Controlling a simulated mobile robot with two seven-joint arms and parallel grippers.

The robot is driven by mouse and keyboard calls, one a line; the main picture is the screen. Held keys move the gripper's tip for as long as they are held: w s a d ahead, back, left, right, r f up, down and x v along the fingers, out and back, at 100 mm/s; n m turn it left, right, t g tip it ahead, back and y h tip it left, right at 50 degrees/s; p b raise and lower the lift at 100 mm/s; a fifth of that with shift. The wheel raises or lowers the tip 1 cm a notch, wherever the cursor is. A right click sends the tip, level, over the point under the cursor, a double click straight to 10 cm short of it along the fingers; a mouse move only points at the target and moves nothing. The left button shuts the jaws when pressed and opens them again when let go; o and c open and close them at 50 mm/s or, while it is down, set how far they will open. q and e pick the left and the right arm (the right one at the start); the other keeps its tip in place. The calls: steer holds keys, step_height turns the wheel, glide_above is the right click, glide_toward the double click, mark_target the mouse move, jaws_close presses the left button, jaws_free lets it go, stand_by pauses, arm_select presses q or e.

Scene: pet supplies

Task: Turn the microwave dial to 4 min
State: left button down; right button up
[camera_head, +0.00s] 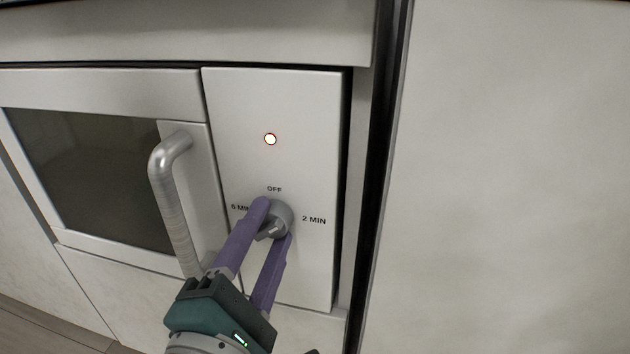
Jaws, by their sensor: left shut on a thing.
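The microwave dial (281,212) is a small round grey knob on the white control panel (300,120) of the microwave. OFF is printed above it, 6 MIN to its left and 2 MIN to its right. The space below the dial is covered by my gripper, so no label shows there. My left gripper (273,222) has purple fingers on either side of the dial and is shut on it. The dial's exact setting is hard to tell because the fingers hide part of it. My right gripper is not in view.
A small round light (270,139) glows above the dial. The microwave door (100,85) with a dark window and a curved metal handle (172,200) is close to the left of my gripper. A plain pale panel (520,180) fills the right side.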

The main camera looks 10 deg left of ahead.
arm_select(q)
steer(key=m+p, duration=0.1)
steer(key=m, duration=0.5)
steer(key=shift+r+m+h+p, duration=0.1)
steer(key=shift+m+h+p, duration=0.2)
steer(key=shift+m+h, duration=0.1)
steer(key=m+p, duration=0.1)
steer(key=m, duration=0.5)
steer(key=shift+a+m+h+p, duration=0.1)
steer(key=shift+m+h+p, duration=0.2)
steer(key=shift+m+p, duration=0.1)
steer(key=m+p, duration=0.1)
steer(key=m, duration=0.2)
steer(key=shift+m+h, duration=0.3)
steer(key=shift+m, duration=0.1)
steer(key=m+p, duration=0.1)
steer(key=m, duration=0.2)
steer(key=shift+m, duration=0.4)
steer(key=m+p, duration=0.1)
steer(key=m, duration=0.4)
steer(key=shift+m+g, duration=0.3)
steer(key=shift+m, duration=0.1)
steer(key=shift+c, duration=1.8)
jaws_free()
steer(key=shift+a, duration=0.1)
